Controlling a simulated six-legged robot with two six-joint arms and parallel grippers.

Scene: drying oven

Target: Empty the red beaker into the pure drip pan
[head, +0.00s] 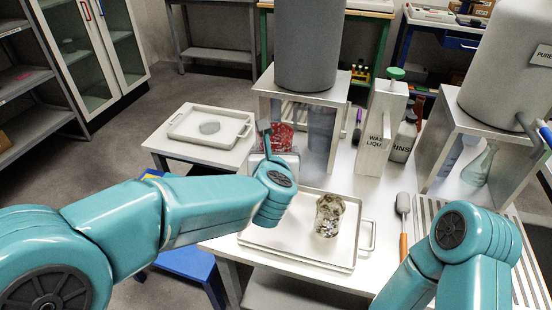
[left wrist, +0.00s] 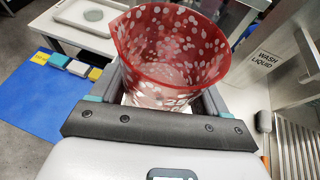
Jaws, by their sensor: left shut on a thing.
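The red beaker (head: 286,136) has white spots and is upright, held above the table in front of the grey tank's stand. In the left wrist view the beaker (left wrist: 170,50) fills the space between my jaws, its mouth open upward. I cannot tell what is in it. My left gripper (head: 270,148) is shut on it. A slatted drip pan (head: 524,243) lies at the right, in front of the stand of the tank labelled PURE (head: 505,75). My right arm hides part of this pan. My right gripper is not in view.
A spotted glass beaker (head: 328,214) stands on a white tray (head: 262,238). A brush with an orange handle (head: 403,240) lies between tray and slats. Wash liquid (head: 382,128) and rinse bottles (head: 404,138) stand behind. A flask (head: 480,164) is under the PURE tank.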

